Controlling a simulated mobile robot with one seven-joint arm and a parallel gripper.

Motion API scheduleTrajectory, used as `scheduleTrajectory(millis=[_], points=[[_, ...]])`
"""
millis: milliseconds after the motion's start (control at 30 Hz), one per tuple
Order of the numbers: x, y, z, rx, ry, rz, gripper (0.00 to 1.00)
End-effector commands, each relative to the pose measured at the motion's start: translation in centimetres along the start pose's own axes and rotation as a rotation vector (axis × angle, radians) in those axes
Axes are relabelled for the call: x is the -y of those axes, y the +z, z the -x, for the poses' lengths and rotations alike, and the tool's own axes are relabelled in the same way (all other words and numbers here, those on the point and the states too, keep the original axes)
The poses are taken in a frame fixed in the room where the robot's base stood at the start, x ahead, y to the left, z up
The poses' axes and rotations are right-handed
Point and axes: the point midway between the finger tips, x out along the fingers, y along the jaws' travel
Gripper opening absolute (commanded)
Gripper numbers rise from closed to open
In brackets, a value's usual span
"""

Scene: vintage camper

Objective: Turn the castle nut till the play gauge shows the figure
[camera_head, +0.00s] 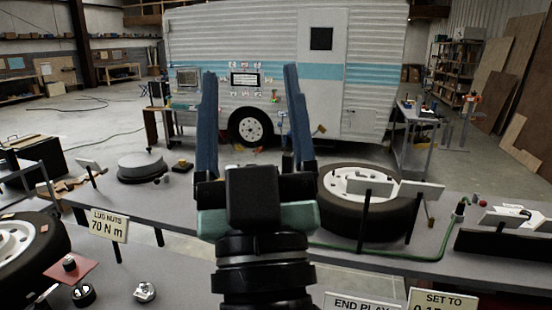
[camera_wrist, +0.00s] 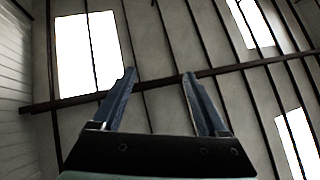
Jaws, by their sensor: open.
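My gripper (camera_head: 249,70) is raised in the middle of the head view, its two blue fingers pointing up, wide apart and empty. In the wrist view my gripper (camera_wrist: 159,74) is open against the roof, with nothing between the fingers. An END PLAY sign (camera_head: 361,303) and a sign reading SET TO with a partly cut-off figure (camera_head: 443,299) stand at the bottom edge. I cannot make out the castle nut or the play gauge; my arm hides part of the bench.
A tyre with a white wheel (camera_head: 368,200) lies on the grey bench (camera_head: 190,205), right of my gripper. A LUG NUTS 70 N m sign (camera_head: 108,225), a red mat (camera_head: 72,282) and a small metal part (camera_head: 145,291) are left. A camper (camera_head: 390,90) stands behind.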

Motion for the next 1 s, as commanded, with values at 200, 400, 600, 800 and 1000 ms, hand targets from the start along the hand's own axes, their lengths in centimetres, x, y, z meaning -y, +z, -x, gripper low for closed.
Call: scheduleTrajectory(millis=[200,400,600,800,1000], points=[[-1.9,-8.4,-0.7,-0.043,0.069,-0.029,0.76],[-2.6,-9.6,-0.5,-0.043,0.094,-0.043,0.76],[-2.6,-9.5,-0.5,-0.042,0.093,-0.042,0.76],[-2.6,-9.4,-0.5,-0.041,0.092,-0.041,0.76],[-2.6,-9.4,-0.5,-0.041,0.092,-0.041,0.76]])
